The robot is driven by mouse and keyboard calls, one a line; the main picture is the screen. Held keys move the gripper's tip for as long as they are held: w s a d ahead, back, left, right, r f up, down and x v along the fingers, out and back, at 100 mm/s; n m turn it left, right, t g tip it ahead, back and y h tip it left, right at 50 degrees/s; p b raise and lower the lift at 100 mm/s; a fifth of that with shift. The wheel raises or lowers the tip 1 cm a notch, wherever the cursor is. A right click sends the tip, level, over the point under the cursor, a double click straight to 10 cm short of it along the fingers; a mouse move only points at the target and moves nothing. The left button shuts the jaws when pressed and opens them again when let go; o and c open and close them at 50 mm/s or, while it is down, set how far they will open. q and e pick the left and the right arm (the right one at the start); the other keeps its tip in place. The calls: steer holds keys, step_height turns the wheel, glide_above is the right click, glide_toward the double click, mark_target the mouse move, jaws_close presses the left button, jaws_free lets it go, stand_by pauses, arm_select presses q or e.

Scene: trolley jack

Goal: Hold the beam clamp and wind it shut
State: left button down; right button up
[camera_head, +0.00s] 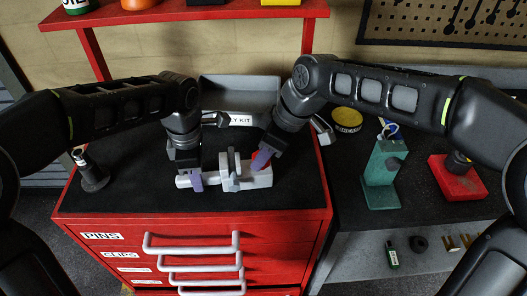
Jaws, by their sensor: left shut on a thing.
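The light grey beam clamp (229,181) lies lengthwise on the black top of the red cabinet, with an upright jaw part near its middle. My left gripper (196,181), with purple fingertips, is shut on the left part of the clamp. My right gripper (261,160) is at the clamp's right end, its purple fingertip beside a small red part (256,155). That red part is mostly hidden by the gripper. I cannot tell whether the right gripper is open or shut, or whether it touches the clamp.
A grey tray (240,91) with a labelled front stands behind the clamp. A dark stand (94,178) is at the left of the cabinet top (130,196). A green stand (382,175), a red block (457,180) and a yellow-lidded tin (347,119) are to the right. Drawer handles project in front.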

steer(key=o, duration=0.4)
steer(key=v, duration=1.2)
arm_select(q)
steer(key=c, duration=1.1)
jaws_free()
steer(key=shift+r, duration=3.75)
